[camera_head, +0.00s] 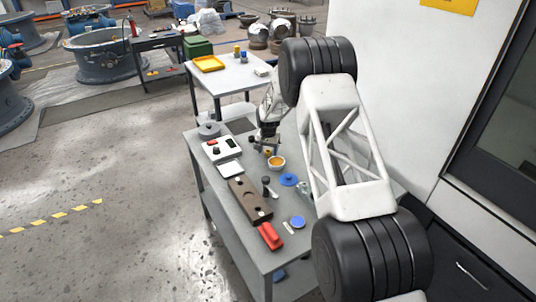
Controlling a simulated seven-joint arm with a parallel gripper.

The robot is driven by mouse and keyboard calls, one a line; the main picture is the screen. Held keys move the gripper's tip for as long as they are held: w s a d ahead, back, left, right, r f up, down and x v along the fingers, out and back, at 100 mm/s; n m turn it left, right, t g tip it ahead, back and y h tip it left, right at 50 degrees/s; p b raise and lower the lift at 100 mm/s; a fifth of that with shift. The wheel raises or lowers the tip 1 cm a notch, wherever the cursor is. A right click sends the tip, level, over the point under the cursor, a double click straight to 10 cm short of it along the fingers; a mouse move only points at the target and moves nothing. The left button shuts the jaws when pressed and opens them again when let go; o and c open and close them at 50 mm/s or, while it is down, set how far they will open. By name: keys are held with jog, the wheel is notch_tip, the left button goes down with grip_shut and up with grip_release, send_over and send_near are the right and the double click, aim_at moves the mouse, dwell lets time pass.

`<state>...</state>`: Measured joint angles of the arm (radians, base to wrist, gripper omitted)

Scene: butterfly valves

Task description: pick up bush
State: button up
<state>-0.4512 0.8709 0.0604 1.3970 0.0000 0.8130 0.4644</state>
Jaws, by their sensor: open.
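My gripper (268,146) hangs low over the near workbench (228,222), pointing down, with its jaws open. A small yellow-brown piece (268,152) shows at or just below the fingertips. It may be the bush, but it is too small to be sure. I cannot tell whether the fingers touch it or stand around it. A small dark piece (251,140) lies left of the gripper.
On the bench are a white control box (221,149), a brown block (246,200), a dark upright part (267,187), a red tool (270,236) and blue discs (288,180). A second table (233,78) with a yellow tray stands behind. My arm hides the bench's right side.

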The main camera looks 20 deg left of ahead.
jog(key=shift+f, duration=0.25)
jog(key=shift+c, duration=0.3)
jog(key=c, duration=1)
